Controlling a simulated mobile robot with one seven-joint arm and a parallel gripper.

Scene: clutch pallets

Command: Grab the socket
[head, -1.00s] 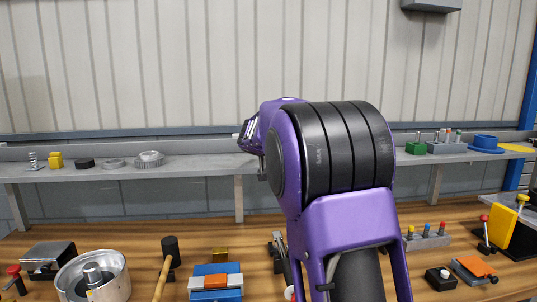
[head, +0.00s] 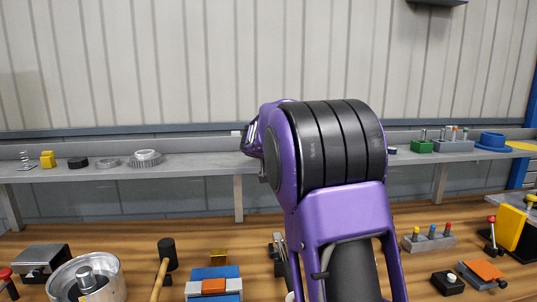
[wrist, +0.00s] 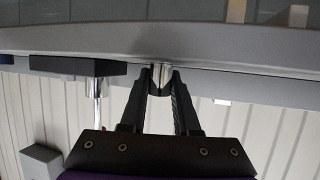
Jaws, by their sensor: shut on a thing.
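In the wrist view, my gripper (wrist: 161,84) is shut on a small shiny metal socket (wrist: 162,75), held between the two black fingertips. The socket is close to the edge of the grey shelf (wrist: 230,45); I cannot tell whether it touches it. The wrist view is upside down, with the shelf at the top and the wall below. In the head view my purple arm fills the centre and hides the gripper and the socket.
In the wrist view, a dark block (wrist: 78,66) with a metal post is left of the fingers. In the head view, the wall shelf (head: 195,166) carries a gear (head: 146,158), a green block (head: 421,146) and a blue ring (head: 491,142). A mallet (head: 167,253) and a pot (head: 112,280) are on the bench.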

